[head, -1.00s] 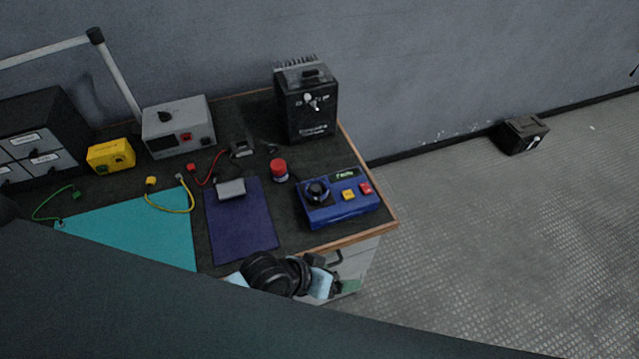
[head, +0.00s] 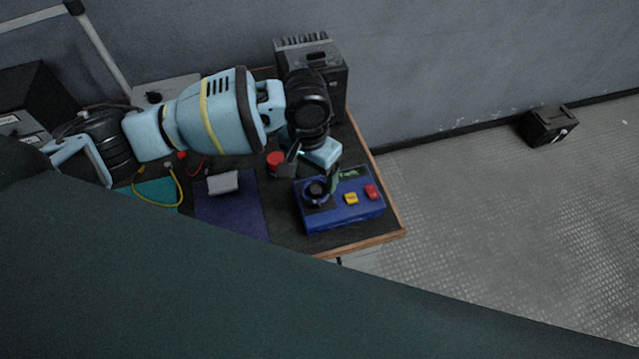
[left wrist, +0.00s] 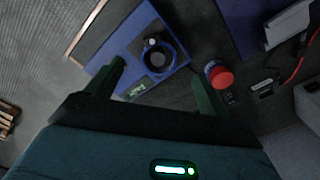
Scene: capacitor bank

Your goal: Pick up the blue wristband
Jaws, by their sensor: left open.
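A dark ring sits around the knob on top of the blue control box; it may be the blue wristband (head: 307,199), but its colour is hard to tell. It also shows as a dark bluish ring in the left wrist view (left wrist: 133,50). My left gripper (head: 312,170) is above the back of the blue box (head: 350,213), fingers pointing down. In the left wrist view its fingers (left wrist: 158,84) are spread and empty, with the ring beyond them. The gripper appears apart from the ring. My right gripper is not in view.
A red-topped round item (head: 275,160) stands close to the left finger. A grey block (head: 223,183) lies on a purple mat (head: 235,217). A tall black unit (head: 336,75) stands behind my wrist. The table's wooden edge (head: 375,178) is on the right.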

